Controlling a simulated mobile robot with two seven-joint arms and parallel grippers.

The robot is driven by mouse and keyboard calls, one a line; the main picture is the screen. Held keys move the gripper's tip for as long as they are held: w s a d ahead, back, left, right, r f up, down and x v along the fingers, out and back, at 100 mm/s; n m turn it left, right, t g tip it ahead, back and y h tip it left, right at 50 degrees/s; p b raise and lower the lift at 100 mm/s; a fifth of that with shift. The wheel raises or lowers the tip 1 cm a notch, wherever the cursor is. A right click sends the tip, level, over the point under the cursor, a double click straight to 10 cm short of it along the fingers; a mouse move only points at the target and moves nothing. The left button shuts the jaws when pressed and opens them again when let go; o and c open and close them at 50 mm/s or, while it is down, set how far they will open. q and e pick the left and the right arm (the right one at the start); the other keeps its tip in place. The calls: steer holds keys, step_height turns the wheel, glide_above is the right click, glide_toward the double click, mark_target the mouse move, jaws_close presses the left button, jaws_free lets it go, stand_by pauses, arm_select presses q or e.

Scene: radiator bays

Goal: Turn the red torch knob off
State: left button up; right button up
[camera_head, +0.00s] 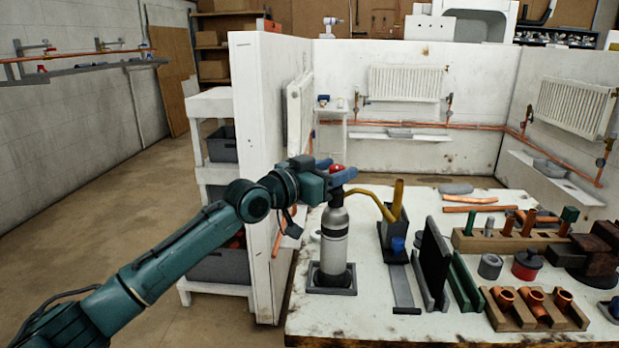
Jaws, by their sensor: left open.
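The torch stands upright in a dark square base (332,281) near the left front edge of the workbench. The red knob (337,169) is at the top of the torch. My left gripper (336,174) is open at the torch's top, with its blue-grey fingers around the knob and partly hiding it. I cannot tell whether the fingers touch the knob. My right gripper is not in view.
The workbench (349,316) carries upright dark plates (432,262), wooden holders with copper fittings (535,308), a red-and-black tin (526,265) and copper pipes (470,208). A white partition wall (262,170) and a shelf cart (213,175) stand left of the bench. The floor at left is clear.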

arm_select(q)
steer(key=v, duration=1.2)
steer(key=shift+b, duration=0.35)
steer(key=shift+s+a, duration=0.1)
steer(key=shift+a, duration=0.05)
